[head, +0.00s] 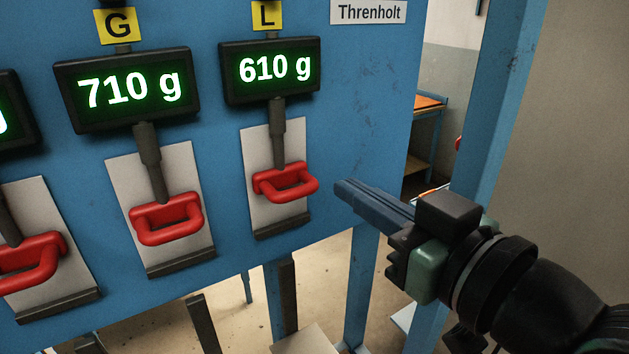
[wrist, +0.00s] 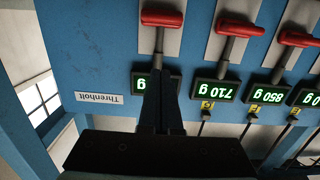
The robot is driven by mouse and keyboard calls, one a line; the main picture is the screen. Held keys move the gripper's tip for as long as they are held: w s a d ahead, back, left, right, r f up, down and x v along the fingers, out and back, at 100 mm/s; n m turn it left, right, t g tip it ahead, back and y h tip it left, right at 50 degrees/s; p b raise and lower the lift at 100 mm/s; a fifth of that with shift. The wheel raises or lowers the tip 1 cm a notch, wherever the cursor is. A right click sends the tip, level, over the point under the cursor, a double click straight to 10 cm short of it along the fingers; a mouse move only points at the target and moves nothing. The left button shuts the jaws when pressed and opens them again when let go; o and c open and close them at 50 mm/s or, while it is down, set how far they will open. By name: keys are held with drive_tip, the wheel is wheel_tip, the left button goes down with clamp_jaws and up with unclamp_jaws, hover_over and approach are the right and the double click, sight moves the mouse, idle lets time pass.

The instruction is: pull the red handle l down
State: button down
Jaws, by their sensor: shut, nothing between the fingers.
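The red handle under the yellow L label (head: 267,16) is a loop (head: 291,193) on a dark stem in front of a pale plate. Its display (head: 271,70) reads 610 g. In the wrist view, which is upside down, the handle (wrist: 162,18) shows at the top, just beyond the fingertips. My gripper (head: 341,188) is shut and empty, to the right of the handle and apart from it in the head view. In the wrist view its fingers (wrist: 160,75) cover most of the L display.
A similar red handle (head: 166,236) hangs under label G (head: 117,25), with a display (head: 128,91) reading 710 g. Another red handle (head: 28,268) is at the left edge. The blue panel carries a Threnholt sign (head: 368,12). A blue post (head: 485,110) stands at right.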

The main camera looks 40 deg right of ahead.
drive_tip(key=shift+a, duration=0.2)
drive_tip(key=p, duration=0.3)
hover_over(305, 188)
drive_tip(key=s+a, duration=0.2)
drive_tip(key=s, duration=0.1)
drive_tip(key=shift+w+f, duration=0.2)
drive_tip(key=shift+f, duration=0.55)
drive_tip(key=shift+w+f, duration=0.15)
drive_tip(key=shift+f, duration=0.65)
drive_tip(key=shift+w+f, duration=0.2)
drive_tip(key=shift+f, duration=0.55)
wheel_tip(305, 188, down, 6)
drive_tip(key=b, duration=0.5)
